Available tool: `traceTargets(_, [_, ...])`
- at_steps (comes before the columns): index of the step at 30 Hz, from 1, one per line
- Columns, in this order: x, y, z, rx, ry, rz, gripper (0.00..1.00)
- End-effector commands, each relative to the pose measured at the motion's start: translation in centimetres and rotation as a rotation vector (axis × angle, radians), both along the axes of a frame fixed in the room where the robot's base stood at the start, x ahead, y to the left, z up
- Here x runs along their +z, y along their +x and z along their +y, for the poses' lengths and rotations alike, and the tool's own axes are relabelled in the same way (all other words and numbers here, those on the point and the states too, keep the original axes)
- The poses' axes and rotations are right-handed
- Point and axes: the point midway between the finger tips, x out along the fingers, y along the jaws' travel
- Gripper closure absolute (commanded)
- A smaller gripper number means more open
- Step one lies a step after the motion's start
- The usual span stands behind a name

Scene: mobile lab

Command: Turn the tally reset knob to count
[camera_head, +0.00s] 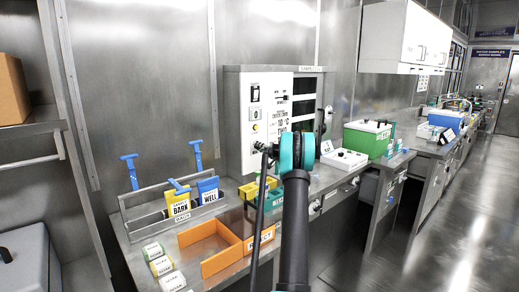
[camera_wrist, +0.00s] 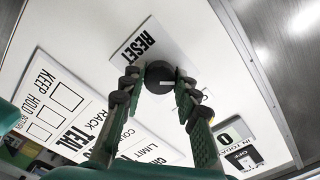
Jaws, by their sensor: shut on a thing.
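The tally reset knob (camera_wrist: 156,74) is a round black knob with a short white mark. In the wrist view it sits on a white panel (camera_wrist: 110,65) below the word RESET (camera_wrist: 136,43). A second label to the right is mostly hidden by a finger. My gripper (camera_wrist: 158,84) has a finger on each side of the knob and is shut on it. The white mark points to the right in the picture. In the head view my gripper (camera_head: 268,149) is at the front of the white cabinet (camera_head: 262,85), and the knob cannot be made out.
A counter reading 0 (camera_wrist: 235,130) and an OFF switch (camera_wrist: 245,156) are beside the right finger. Below the cabinet, the bench holds an orange tray (camera_head: 222,262), yellow and blue packs in a rack (camera_head: 135,200), and a green box (camera_head: 368,142) to the right.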

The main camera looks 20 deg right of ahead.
Motion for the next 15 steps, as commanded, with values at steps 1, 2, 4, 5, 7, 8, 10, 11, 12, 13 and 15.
traceTargets(1, [-0.17,-0.08,0.04,0.002,-0.035,-0.010,0.99])
traceTargets(2, [-0.18,-0.09,0.03,0.002,-0.054,-0.017,0.99])
traceTargets(4, [-0.18,-0.09,0.03,0.002,-0.095,-0.032,0.99])
traceTargets(5, [-0.18,-0.09,0.03,0.002,-0.111,-0.038,0.99])
traceTargets(7, [-0.18,-0.08,0.03,0.002,-0.143,-0.050,0.99])
traceTargets(8, [-0.18,-0.08,0.03,0.002,-0.156,-0.055,0.99])
traceTargets(10, [-0.18,-0.08,0.03,0.002,-0.181,-0.064,0.99])
traceTargets(11, [-0.18,-0.08,0.03,0.002,-0.190,-0.067,0.99])
traceTargets(12, [-0.19,-0.07,0.02,0.002,-0.201,-0.071,0.99])
traceTargets(13, [-0.19,-0.07,0.02,0.002,-0.207,-0.073,0.99])
traceTargets(15, [-0.19,-0.07,0.02,0.002,-0.220,-0.078,0.99])
